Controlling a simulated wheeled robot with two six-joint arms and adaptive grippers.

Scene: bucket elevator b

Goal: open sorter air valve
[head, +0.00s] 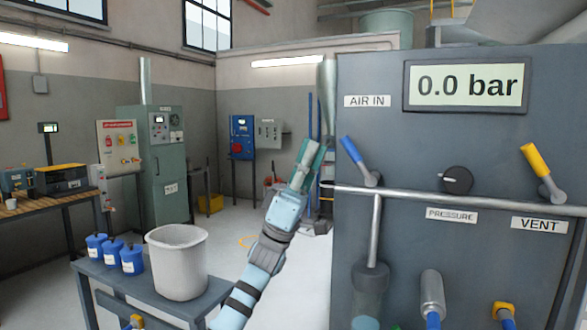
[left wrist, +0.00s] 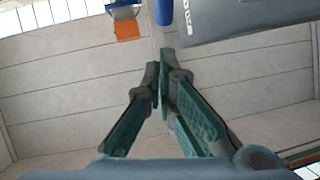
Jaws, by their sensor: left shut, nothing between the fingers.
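The grey sorter panel (head: 420,140) fills the right of the head view. The display (head: 466,85) reads 0.0 bar. My left gripper (head: 317,146) points up just left of the blue handle, apart from it in the picture. It is shut and empty; its fingertips (left wrist: 160,72) meet in the left wrist view. A blue bar, probably the handle, shows at that view's top (left wrist: 164,12). My right gripper is not in view.
A yellow VENT lever (head: 536,160) and a black PRESSURE knob (head: 456,180) are on the panel's right. A horizontal pipe (head: 420,193) crosses its front. A white bucket (head: 178,262) and blue containers (head: 131,259) stand on a table at lower left.

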